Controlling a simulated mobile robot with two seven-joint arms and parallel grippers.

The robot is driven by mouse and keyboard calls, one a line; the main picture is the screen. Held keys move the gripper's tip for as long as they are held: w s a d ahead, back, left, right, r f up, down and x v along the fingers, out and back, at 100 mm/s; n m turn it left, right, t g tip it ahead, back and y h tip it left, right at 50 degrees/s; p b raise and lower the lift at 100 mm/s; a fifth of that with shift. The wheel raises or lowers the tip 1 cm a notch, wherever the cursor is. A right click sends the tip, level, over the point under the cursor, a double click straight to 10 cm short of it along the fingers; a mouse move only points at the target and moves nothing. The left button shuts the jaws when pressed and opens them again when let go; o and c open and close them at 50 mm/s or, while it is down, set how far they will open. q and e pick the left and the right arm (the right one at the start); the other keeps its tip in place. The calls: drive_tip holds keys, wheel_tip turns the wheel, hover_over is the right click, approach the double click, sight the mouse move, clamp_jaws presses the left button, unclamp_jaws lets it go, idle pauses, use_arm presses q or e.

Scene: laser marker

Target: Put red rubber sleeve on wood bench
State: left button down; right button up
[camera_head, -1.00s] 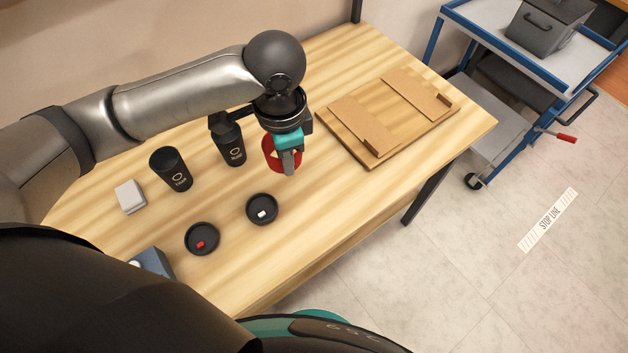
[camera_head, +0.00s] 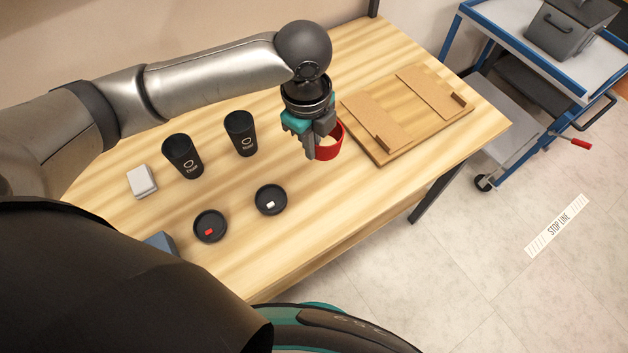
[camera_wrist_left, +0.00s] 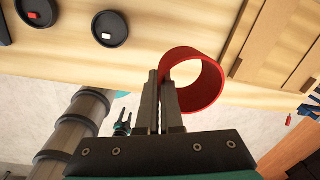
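The red rubber sleeve (camera_head: 329,145) is an open ring. My left gripper (camera_head: 313,146) is shut on its wall, at the sleeve's left side in the head view. In the left wrist view the sleeve (camera_wrist_left: 208,82) sticks out to the right of the two closed fingers (camera_wrist_left: 161,85), with the wall between them. The sleeve is over the wood bench (camera_head: 270,260); whether it touches the top I cannot tell. My right gripper is not clearly seen in the head view; a small dark gripper shape (camera_wrist_left: 123,122) shows in the left wrist view, too small to judge.
Two black cups (camera_head: 183,157) (camera_head: 241,134) stand left of the gripper. Two black lids (camera_head: 210,226) (camera_head: 271,199), one with a red piece and one with a white piece, lie in front. A wooden board (camera_head: 390,147) lies right of the sleeve. A white block (camera_head: 142,182) lies far left.

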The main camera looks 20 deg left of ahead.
sight(313, 189)
use_arm(q)
wheel_tip(313, 189, down, 13)
drive_tip(key=b, duration=0.3)
drive_tip(key=shift+f, duration=0.1)
drive_tip(key=shift+f, duration=0.1)
drive_tip(key=c, duration=1.1)
unclamp_jaws()
drive_tip(key=r+p, duration=0.1)
drive_tip(key=r, duration=0.3)
drive_tip(key=r+p, duration=0.1)
drive_tip(key=r, duration=0.3)
drive_tip(key=r+p, duration=0.1)
drive_tip(key=r, duration=0.3)
drive_tip(key=shift+s+a+r, duration=0.15)
drive_tip(key=shift+s, duration=0.25)
